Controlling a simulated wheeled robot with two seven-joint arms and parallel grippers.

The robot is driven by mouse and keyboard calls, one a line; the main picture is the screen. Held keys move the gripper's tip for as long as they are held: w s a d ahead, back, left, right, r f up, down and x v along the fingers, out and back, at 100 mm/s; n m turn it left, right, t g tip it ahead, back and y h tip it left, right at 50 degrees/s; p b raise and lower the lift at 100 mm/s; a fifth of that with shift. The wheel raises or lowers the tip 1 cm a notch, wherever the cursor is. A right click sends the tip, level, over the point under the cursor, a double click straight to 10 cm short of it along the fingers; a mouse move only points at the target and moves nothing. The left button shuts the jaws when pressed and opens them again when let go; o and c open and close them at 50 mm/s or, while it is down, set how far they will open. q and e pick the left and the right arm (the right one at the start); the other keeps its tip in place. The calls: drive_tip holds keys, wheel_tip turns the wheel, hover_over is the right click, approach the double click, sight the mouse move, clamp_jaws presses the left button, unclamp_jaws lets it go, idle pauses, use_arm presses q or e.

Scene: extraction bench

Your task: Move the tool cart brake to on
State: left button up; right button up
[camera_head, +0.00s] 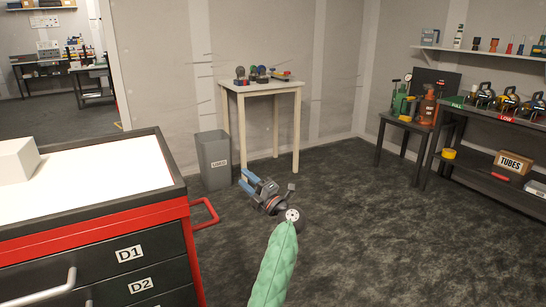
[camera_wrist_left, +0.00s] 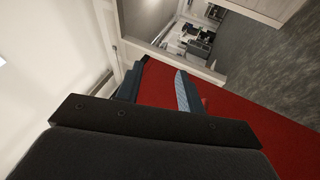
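The tool cart (camera_head: 95,225) stands at the left of the head view, red with dark drawers labelled D1 and D2 and a red side handle (camera_head: 206,214). I cannot make out its brake in either view; the lower part of the cart is out of frame. My left gripper (camera_head: 246,181), with blue fingers, is right of the cart, beyond the handle in the picture. In the left wrist view its two fingers (camera_wrist_left: 159,72) are apart with nothing held between them. A red panel (camera_wrist_left: 250,130), apparently the cart's side, lies behind them. My right gripper is not in view.
A white box (camera_head: 16,160) sits on the cart's white top. A grey bin (camera_head: 214,160) and a small wooden table (camera_head: 262,88) with tools stand behind my gripper. Benches with equipment, including a black one (camera_head: 480,175), line the right wall. The dark carpet (camera_head: 380,240) is clear.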

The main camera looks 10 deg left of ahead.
use_arm(q)
drive_tip(key=w+d+r+m+t+h, duration=0.1)
drive_tip(key=d+r+m+t+h, duration=0.7)
drive_tip(key=m+t+h, duration=0.1)
drive_tip(key=shift+w+r+m+t, duration=0.25)
drive_tip(key=shift+m+t, duration=0.35)
drive_tip(key=shift+t, duration=0.7)
drive_tip(key=shift+f, duration=0.1)
drive_tip(key=shift+c, duration=0.2)
